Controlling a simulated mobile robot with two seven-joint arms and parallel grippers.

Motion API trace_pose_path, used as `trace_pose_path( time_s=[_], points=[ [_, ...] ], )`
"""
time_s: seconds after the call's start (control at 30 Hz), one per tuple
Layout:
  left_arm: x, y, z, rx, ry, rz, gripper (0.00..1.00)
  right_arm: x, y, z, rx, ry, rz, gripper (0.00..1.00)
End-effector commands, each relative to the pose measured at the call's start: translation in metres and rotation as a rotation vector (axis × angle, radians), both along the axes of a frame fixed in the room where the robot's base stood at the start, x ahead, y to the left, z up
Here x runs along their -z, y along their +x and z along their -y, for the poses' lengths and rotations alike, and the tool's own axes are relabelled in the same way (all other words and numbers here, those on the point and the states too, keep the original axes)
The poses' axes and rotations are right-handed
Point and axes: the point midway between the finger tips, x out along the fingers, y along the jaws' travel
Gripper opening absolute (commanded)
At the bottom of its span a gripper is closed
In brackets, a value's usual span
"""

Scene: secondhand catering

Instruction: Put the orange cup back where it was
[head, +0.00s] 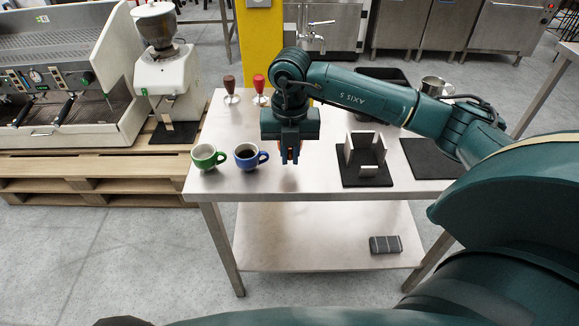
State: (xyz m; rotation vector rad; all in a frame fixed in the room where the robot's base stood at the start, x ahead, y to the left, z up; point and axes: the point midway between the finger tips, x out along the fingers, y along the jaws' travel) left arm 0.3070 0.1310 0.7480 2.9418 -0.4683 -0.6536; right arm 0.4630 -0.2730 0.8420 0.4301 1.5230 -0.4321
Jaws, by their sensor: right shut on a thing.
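My right gripper (290,152) points down over the front left part of the steel table, just right of the blue cup. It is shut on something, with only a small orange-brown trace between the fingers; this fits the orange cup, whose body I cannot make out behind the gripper. The blue cup (246,155), with dark liquid in it, stands upright on the table. A green cup (205,157) stands left of it, near the table's left edge. My left gripper is not in view.
Two tampers, brown-handled (230,88) and red-handled (259,87), stand behind the cups. A dark mat with a pale holder (364,153) is to the right. A metal jug (435,86) stands at the back right. A grinder (166,80) and espresso machine (60,75) are left.

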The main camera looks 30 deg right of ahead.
Motion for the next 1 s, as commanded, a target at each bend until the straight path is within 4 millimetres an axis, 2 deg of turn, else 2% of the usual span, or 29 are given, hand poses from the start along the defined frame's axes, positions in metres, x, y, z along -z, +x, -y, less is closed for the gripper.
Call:
trace_pose_path(
  time_s=[0.17,0.33,0.73,0.77,1.0],
  points=[
    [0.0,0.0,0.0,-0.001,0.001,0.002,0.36,0.014,0.0,0.0,0.0,0.001,-0.001,0.0],
    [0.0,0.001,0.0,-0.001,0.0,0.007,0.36,0.039,0.0,0.0,-0.001,0.0,-0.002,0.0],
    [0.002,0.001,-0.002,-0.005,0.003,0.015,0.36,0.046,0.0,0.0,-0.002,0.0,0.001,0.0],
    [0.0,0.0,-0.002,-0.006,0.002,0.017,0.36,0.045,0.0,0.0,-0.002,0.0,0.001,0.12],
    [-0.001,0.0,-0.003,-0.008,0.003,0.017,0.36,0.044,0.0,0.0,-0.002,0.001,0.001,0.31]
  ],
)
